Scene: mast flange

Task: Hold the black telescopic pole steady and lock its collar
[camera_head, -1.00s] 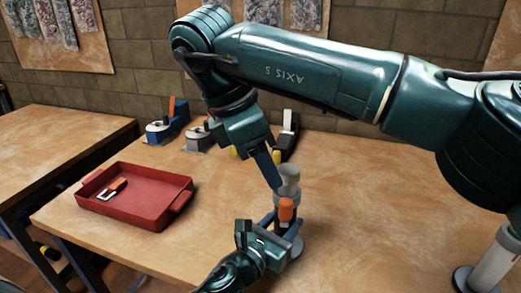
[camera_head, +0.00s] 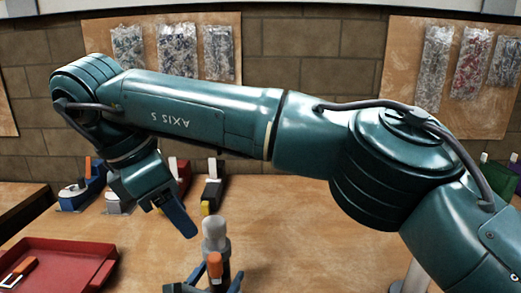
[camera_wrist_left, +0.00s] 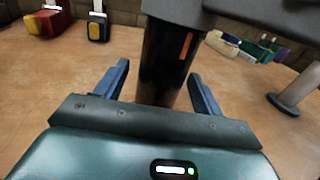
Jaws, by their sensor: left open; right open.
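The black telescopic pole (camera_wrist_left: 165,65) stands upright between the fingers of my left gripper in the left wrist view. Its grey upper part (camera_head: 215,232) and an orange lever (camera_head: 215,265) show in the head view. The lever also shows in the wrist view (camera_wrist_left: 186,46), below a grey collar (camera_wrist_left: 180,10). My left gripper (camera_wrist_left: 163,88) is open, with one blue finger on each side of the pole and visible gaps. My right gripper (camera_head: 180,218) is open, just left of the pole's top and apart from it; its fingers overlap in this view.
A red tray (camera_head: 60,258) with an orange-handled clamp (camera_head: 20,270) lies at the left. Several small devices (camera_head: 95,185) stand along the wall at the back. A grey post (camera_wrist_left: 300,85) stands to the right.

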